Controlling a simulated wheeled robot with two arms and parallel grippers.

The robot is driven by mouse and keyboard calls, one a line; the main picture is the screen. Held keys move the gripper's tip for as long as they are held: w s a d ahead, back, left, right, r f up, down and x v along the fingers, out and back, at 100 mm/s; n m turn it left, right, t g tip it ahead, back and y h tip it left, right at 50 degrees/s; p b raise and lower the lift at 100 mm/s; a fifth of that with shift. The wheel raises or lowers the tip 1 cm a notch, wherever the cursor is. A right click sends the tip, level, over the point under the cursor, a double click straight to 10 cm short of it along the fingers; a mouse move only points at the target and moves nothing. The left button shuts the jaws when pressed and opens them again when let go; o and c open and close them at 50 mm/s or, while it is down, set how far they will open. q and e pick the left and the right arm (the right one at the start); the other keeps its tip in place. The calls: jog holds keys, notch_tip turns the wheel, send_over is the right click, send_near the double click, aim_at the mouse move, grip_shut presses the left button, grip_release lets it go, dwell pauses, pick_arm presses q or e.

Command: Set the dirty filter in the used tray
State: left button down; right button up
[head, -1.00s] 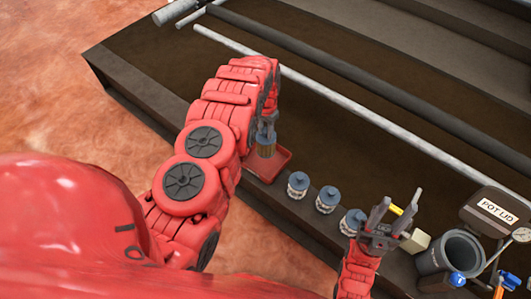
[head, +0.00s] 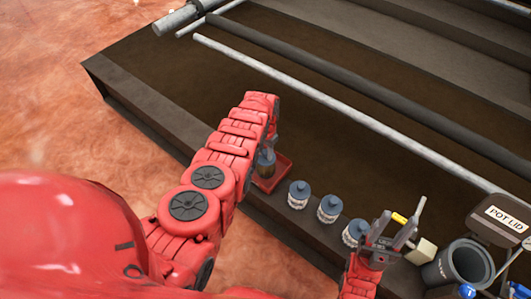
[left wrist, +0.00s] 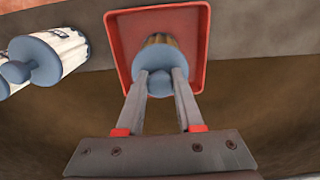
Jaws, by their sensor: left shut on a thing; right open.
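The dirty filter (head: 265,165) has a brown ribbed body and a blue-grey cap. My left gripper (left wrist: 160,75) is shut on its cap; in the head view the forearm partly hides this gripper. The used tray (head: 284,169) is a shallow red square tray on the dark ledge. The filter is upright within the tray's outline, low at its floor; I cannot tell whether it touches. The left wrist view shows the tray's red rim (left wrist: 204,50) around the filter body (left wrist: 163,42). My right gripper (head: 402,222) is open at the lower right, apart from the tray.
Several white filters with blue caps (head: 299,194) stand in a row right of the tray. A pale rail (head: 320,97) crosses behind.

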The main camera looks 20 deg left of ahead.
pick_arm(q)
jog(key=shift+f, duration=0.2)
jog(key=c, duration=0.5)
grip_release()
jog(key=shift+c, duration=0.2)
jog(key=shift+r, duration=0.15)
